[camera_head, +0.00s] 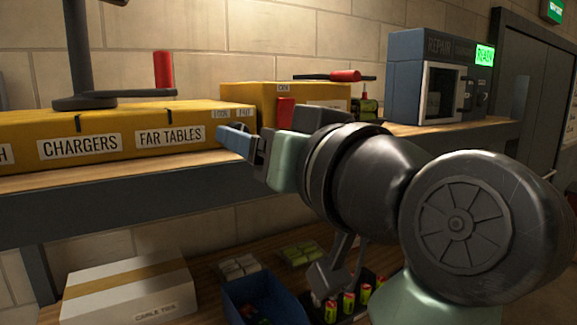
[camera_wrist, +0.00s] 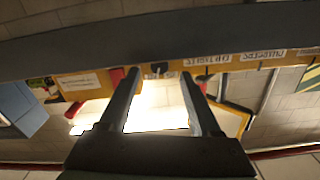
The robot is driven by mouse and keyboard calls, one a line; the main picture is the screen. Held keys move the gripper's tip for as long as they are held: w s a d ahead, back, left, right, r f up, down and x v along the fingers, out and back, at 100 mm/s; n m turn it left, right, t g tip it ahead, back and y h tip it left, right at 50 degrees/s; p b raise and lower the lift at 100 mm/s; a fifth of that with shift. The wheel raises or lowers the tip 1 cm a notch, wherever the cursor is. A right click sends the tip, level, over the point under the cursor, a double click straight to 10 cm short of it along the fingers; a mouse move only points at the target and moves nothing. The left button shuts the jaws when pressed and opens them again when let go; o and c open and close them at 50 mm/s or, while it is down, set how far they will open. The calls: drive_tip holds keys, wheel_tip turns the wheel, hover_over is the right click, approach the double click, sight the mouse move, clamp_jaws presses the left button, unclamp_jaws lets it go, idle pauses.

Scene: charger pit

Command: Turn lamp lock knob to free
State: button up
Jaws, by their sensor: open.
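A long yellow box (camera_head: 110,122) on the bench carries small labels (camera_head: 232,113) at its right end that seem to read LOCK and FREE. The knob is not clear in the head view, where my gripper is close to that end. In the wrist view a small dark piece (camera_wrist: 158,69), probably the lamp lock knob, shows on the yellow edge between and beyond the fingertips. I cannot tell which way it is turned. My gripper (camera_head: 237,138) is open and empty in front of the box's right end; its two spread fingers also show in the wrist view (camera_wrist: 160,76).
A black crank with a red handle (camera_head: 163,70) stands on the long box. A second yellow box (camera_head: 240,92) with a red-handled lever (camera_head: 343,76) is behind my gripper. A grey-blue repair unit (camera_head: 407,85) is at right. A blue bin (camera_head: 262,298) and white carton (camera_head: 128,288) sit below.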

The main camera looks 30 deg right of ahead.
drive_tip(key=s+b, duration=0.2)
drive_tip(key=s, duration=0.7)
drive_tip(key=shift+s+d, duration=0.15)
drive_tip(key=shift+s, duration=0.25)
